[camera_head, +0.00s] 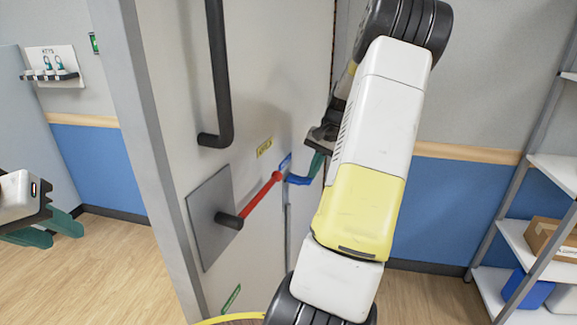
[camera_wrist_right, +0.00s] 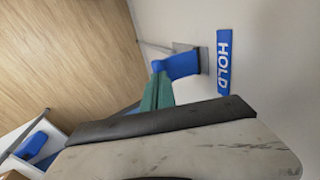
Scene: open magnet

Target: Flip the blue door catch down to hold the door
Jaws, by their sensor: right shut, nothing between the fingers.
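The blue door catch (camera_head: 298,180) is on the pale door (camera_head: 172,90), beside the red lever's tip. It also shows in the right wrist view (camera_wrist_right: 180,65), sticking out from a grey mount beside a blue HOLD label (camera_wrist_right: 223,62). My right gripper (camera_head: 317,165) is shut and empty, with its teal fingers (camera_wrist_right: 157,92) right at the catch. The fingers overlap the catch's near end in the wrist view; I cannot tell whether they touch. My left gripper (camera_head: 52,229) is at the far left, open and empty, away from the door.
A red lever (camera_head: 260,195) runs from a black hub on a grey plate (camera_head: 205,200). A long black handle (camera_head: 218,75) stands out above it. Shelves with a cardboard box (camera_head: 550,237) stand at the right. A key rack (camera_head: 50,65) hangs at the left.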

